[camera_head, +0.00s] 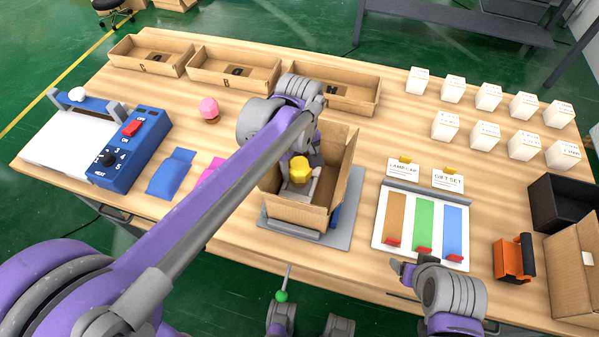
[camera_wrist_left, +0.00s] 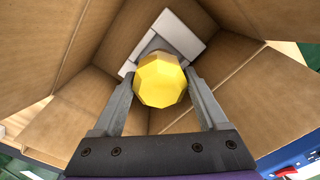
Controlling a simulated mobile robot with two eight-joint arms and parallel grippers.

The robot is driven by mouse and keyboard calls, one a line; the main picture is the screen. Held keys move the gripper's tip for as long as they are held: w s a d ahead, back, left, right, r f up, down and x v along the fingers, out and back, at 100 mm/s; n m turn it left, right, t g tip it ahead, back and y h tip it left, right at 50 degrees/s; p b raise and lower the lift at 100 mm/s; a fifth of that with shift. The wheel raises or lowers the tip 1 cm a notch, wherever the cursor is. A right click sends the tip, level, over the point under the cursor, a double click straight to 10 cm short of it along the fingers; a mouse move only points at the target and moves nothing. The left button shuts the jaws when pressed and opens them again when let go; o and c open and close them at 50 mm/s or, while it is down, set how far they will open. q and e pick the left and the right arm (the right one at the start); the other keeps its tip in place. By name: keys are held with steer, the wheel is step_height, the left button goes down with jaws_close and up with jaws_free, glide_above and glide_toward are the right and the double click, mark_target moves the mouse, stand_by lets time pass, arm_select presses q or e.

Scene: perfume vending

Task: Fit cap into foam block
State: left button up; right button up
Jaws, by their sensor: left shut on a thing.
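A yellow faceted cap (camera_head: 300,170) is between the fingers of my left gripper (camera_head: 297,182), inside an open cardboard box (camera_head: 342,186). In the left wrist view the cap (camera_wrist_left: 160,80) sits between the two grey fingertips, which are shut on it. A white-grey foam block (camera_wrist_left: 178,36) lies at the bottom of the box, partly behind the cap. I cannot tell whether cap and foam touch. The foam's recess is hidden. My right gripper (camera_head: 402,270) is near the table's front edge, apart from the box; its opening is unclear.
The box stands on a grey plate (camera_head: 283,229). A blue device (camera_head: 132,150) with a red switch is at the left. A tray of coloured strips (camera_head: 383,226) lies right of the box. Cardboard bins (camera_head: 237,84) and several white boxes (camera_head: 453,88) stand behind.

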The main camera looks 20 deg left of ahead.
mark_target(300, 163)
arm_select(q)
steer(key=shift+w+f, duration=0.1)
steer(key=shift+f, duration=1.35)
arm_select(e)
steer(key=shift+f, duration=0.2)
arm_select(q)
steer(key=shift+f+b, duration=0.3)
arm_select(e)
steer(key=shift+f, duration=0.2)
arm_select(q)
steer(key=o, duration=1.5)
steer(key=shift+c, duration=0.2)
steer(key=shift+r, duration=0.15)
arm_select(e)
steer(key=shift+r, duration=0.15)
arm_select(q)
step_height(300, 163, up, 12)
steer(key=shift+r+p, duration=0.2)
steer(key=shift+p, duration=0.65)
arm_select(e)
steer(key=shift+w+r, duration=0.1)
steer(key=shift+r, duration=0.7)
